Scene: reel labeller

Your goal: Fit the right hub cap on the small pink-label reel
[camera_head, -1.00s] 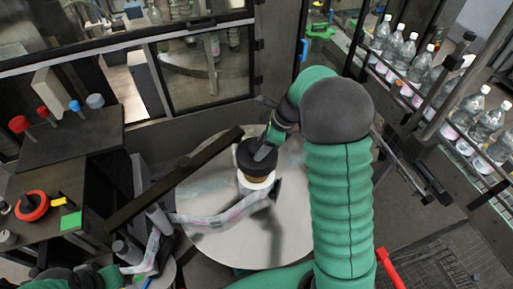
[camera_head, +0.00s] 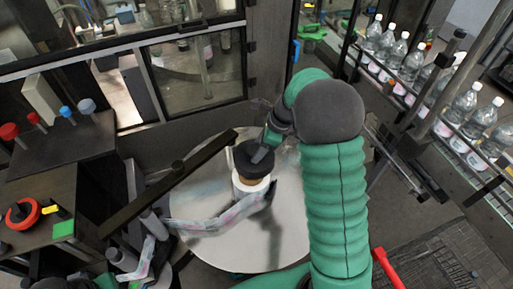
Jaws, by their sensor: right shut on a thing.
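My right gripper (camera_head: 262,150) is shut on a black round cap (camera_head: 243,158) over the small reel in the middle. A brown core (camera_head: 246,181) shows between the cap and the white reel (camera_head: 252,188). I cannot tell whether the cap touches the core. A pale strip with pinkish labels (camera_head: 225,220) crosses the round metal plate (camera_head: 290,225) beside the reel. The gripper hides part of the cap. Only bits of my left arm show at the bottom left, and its gripper is not visible.
A dark stand (camera_head: 65,145) at the left carries red, blue and grey knobs. A red ring (camera_head: 22,214) and a green block (camera_head: 63,229) lie on the left bench. A dark bar (camera_head: 165,185) crosses beside the plate. Bottles (camera_head: 465,100) line the right rack.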

